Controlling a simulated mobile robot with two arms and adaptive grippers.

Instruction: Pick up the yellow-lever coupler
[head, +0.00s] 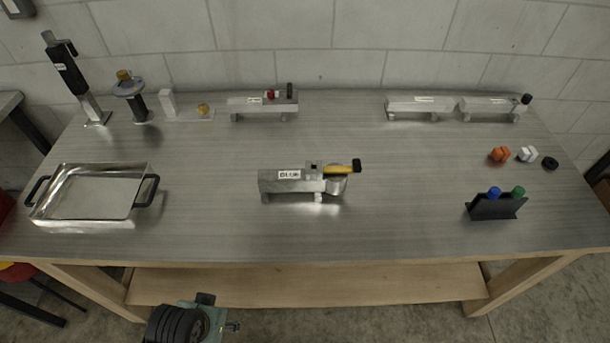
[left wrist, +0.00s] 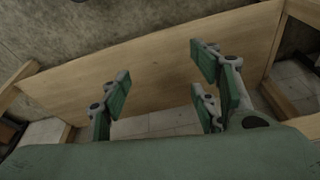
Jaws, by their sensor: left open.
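The yellow-lever coupler (head: 290,184) lies on the middle of the metal-topped workbench in the head view. It has a silver body with a white label, and its yellow lever (head: 340,169) ends in a black tip at the right. My left gripper (left wrist: 160,82) is open, with nothing between its green-padded fingers in the left wrist view. In the head view, part of the left arm and gripper (head: 205,318) shows at the bottom, in front of the bench and apart from the coupler. My right gripper is not in view.
A silver tray (head: 92,220) with black handles sits at the left. Other couplers (head: 264,107) (head: 420,107) stand along the back. A black holder (head: 496,207) with blue and green tops is at the right. The wooden lower shelf (head: 310,285) runs below. The bench is clear around the coupler.

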